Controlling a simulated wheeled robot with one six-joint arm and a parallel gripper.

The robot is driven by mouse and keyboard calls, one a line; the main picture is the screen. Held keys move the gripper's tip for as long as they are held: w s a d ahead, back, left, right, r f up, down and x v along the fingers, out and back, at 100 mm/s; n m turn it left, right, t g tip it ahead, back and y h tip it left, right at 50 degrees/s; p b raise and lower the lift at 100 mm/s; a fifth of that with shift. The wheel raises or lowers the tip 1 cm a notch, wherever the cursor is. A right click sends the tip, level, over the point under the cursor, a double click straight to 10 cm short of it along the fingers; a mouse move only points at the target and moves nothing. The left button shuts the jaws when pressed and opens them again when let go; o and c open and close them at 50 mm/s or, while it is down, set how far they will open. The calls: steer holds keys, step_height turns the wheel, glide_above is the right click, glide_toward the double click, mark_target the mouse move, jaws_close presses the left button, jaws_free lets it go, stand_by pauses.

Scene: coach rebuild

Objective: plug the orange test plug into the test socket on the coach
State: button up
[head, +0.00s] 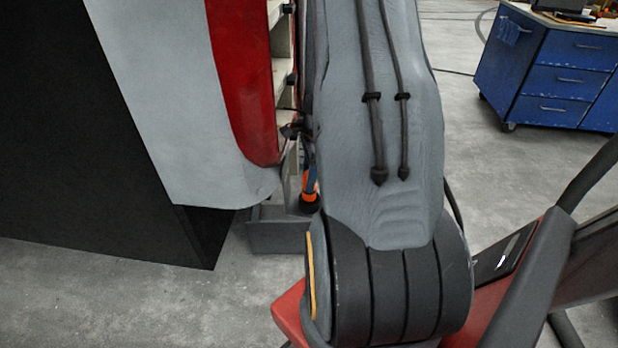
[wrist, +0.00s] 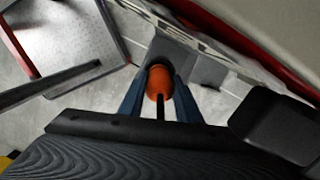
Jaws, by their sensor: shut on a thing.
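The orange test plug (wrist: 159,82) is held between the two blue fingers of my gripper (wrist: 159,95) in the wrist view. A dark cable runs from it toward the camera. In the head view the orange plug (head: 309,184) shows just left of my grey arm, beside the coach's lower edge. A dark round part sits at the plug's far end. The coach (head: 243,80) is red and grey, on the left. I cannot make out the test socket; whether the plug touches it is hidden.
A grey box-like step (head: 275,235) juts out below the coach, close to the plug. A blue drawer cabinet (head: 560,70) on wheels stands at the back right. The grey floor between is mostly clear. In the wrist view a metal plate (wrist: 75,45) lies at upper left.

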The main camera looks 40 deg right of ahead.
mark_target(308, 197)
steer(key=shift+f+b, duration=0.65)
steer(key=shift+f, duration=0.7)
stand_by(1.1)
steer(key=shift+r+p, duration=0.15)
steer(key=shift+p, duration=0.75)
stand_by(1.1)
steer(key=shift+r+p, duration=0.85)
steer(key=shift+p, duration=0.15)
stand_by(0.9)
steer(key=shift+f+b, duration=0.3)
steer(key=shift+f, duration=0.45)
stand_by(0.8)
